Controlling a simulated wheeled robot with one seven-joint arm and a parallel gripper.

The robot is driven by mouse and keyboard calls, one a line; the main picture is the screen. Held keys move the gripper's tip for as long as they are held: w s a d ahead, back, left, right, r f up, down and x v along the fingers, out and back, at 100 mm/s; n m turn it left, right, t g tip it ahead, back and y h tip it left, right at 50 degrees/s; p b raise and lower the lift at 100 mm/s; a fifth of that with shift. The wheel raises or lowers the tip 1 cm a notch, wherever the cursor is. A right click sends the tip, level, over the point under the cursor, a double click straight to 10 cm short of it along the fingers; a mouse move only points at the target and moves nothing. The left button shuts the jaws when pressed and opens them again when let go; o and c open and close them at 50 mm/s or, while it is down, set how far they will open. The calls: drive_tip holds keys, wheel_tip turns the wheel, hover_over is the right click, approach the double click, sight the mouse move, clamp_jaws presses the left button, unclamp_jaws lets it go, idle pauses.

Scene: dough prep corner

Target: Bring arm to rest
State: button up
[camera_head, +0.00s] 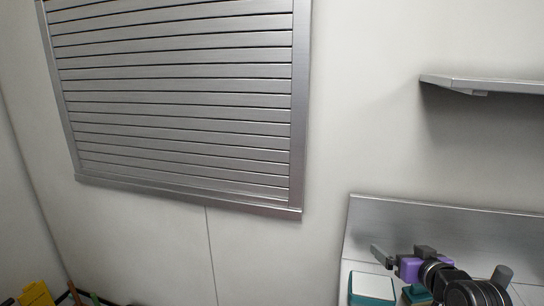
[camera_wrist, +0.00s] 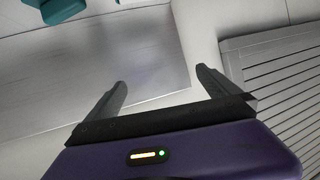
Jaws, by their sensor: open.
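My gripper (camera_head: 382,257) shows at the lower right of the head view, at the end of my purple and black arm. It is over the counter area near the metal backsplash. In the wrist view my gripper (camera_wrist: 165,88) has its two dark fingers spread wide apart, with nothing between them. The wrist view faces the metal surface and the wall at a tilt.
A teal box with a white top (camera_head: 372,287) stands on the counter below my gripper. A metal backsplash (camera_head: 450,228) runs behind it. A metal shelf (camera_head: 490,85) juts out above. Yellow items (camera_head: 36,294) show at the lower left.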

drive_tip(key=s+a+f+b, duration=0.1)
drive_tip(key=s+a+f, duration=0.2)
drive_tip(key=s, duration=1.4)
drive_tip(key=s+a+f+b, duration=0.1)
drive_tip(key=s+a+f, duration=0.2)
drive_tip(key=s, duration=1.5)
drive_tip(key=s+a+f+t+b, duration=0.1)
drive_tip(key=s+a+f, duration=0.2)
drive_tip(key=s, duration=1.5)
drive_tip(key=a, duration=0.4)
drive_tip(key=shift+f, duration=0.2)
drive_tip(key=shift+s, duration=0.1)
drive_tip(key=shift+c, duration=0.4)
